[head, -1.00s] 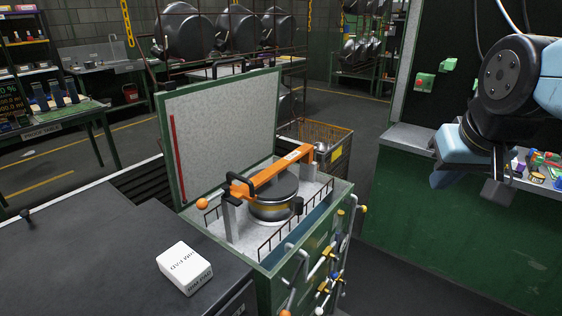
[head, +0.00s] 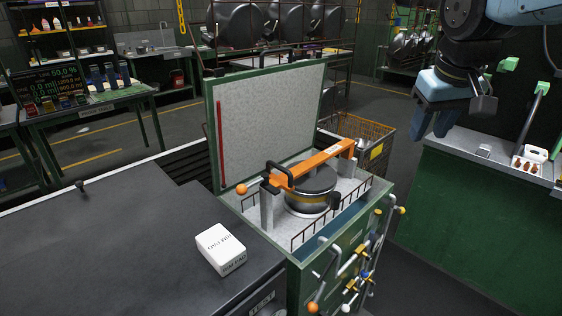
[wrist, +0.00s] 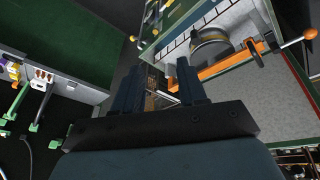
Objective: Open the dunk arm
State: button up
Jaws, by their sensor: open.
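The orange dunk arm (head: 312,168) lies across the top of the dunk station, over a dark round pot (head: 310,190). It has a black clamp-like handle at its left end and an orange ball (head: 242,189) beside it. In the wrist view the dunk arm (wrist: 205,70) runs beyond my fingertips, with the orange ball (wrist: 310,34) at upper right. My gripper (head: 433,122) is open and empty, up and to the right of the station, apart from the arm. Its two dark fingers show in the wrist view (wrist: 162,75).
The station's upright lid panel (head: 268,120) stands behind the arm. Low rails flank the pot, and levers (head: 360,255) stick out of the front. A white rim pad box (head: 220,249) lies on the dark bench at left. A green counter (head: 470,200) stands at right.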

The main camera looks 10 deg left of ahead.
jog(key=w+a+n+g, duration=0.1)
jog(key=w+a+n, duration=0.45)
jog(key=a, duration=0.85)
jog(key=n+g+h, duration=0.1)
jog(key=n, duration=0.1)
send_near(279, 167)
jog(key=f, duration=0.2)
jog(key=w+f, duration=0.1)
jog(key=f, duration=0.5)
jog(key=shift+w+d, duration=0.25)
jog(key=shift+d, duration=0.15)
jog(key=shift+c, duration=0.4)
grip_shut()
